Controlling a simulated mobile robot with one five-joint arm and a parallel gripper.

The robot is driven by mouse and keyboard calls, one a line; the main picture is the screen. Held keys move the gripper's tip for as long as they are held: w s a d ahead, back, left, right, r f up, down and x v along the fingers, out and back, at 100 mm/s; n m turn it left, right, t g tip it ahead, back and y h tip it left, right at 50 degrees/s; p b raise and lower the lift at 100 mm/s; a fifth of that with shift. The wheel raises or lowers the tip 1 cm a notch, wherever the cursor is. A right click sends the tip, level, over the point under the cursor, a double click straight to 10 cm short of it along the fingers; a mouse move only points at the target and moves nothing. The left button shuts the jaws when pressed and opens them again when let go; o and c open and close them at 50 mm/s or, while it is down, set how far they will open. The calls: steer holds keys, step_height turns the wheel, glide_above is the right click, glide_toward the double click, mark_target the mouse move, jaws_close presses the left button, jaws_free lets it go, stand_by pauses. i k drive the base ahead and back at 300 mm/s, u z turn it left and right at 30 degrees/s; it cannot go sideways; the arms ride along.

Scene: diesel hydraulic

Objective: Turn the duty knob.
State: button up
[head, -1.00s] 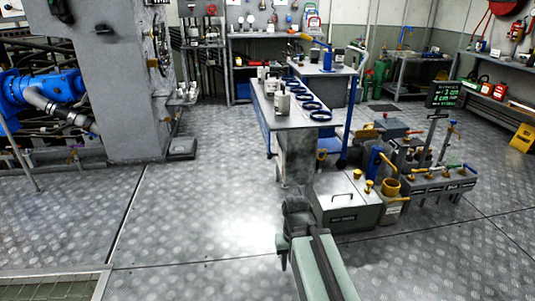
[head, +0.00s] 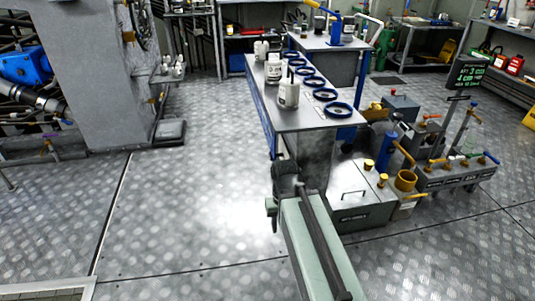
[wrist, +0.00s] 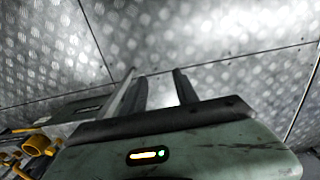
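I cannot pick out the duty knob for sure in either view. A grey hydraulic unit (head: 455,178) with coloured lever handles stands on the floor at the right in the head view. A small dark display (head: 467,73) with green text rises on a post behind it. My gripper (head: 283,172) is at the end of my green-grey arm, in front of the workbench's near end and left of the unit. In the wrist view my gripper (wrist: 156,74) has two dark fingers apart, with bare floor between them, and it holds nothing.
A workbench (head: 290,118) with white containers and several blue rings stands just beyond my gripper. A low grey box (head: 350,212) with yellow fittings sits right of my arm. A grey column (head: 105,75) stands at the left. The floor between is clear.

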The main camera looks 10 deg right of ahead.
mark_target(278, 155)
steer(key=k, duration=1.1)
steer(key=u, duration=0.7)
steer(key=i, duration=1)
steer(key=u, duration=0.4)
steer(key=i, duration=0.65)
steer(key=z, duration=0.35)
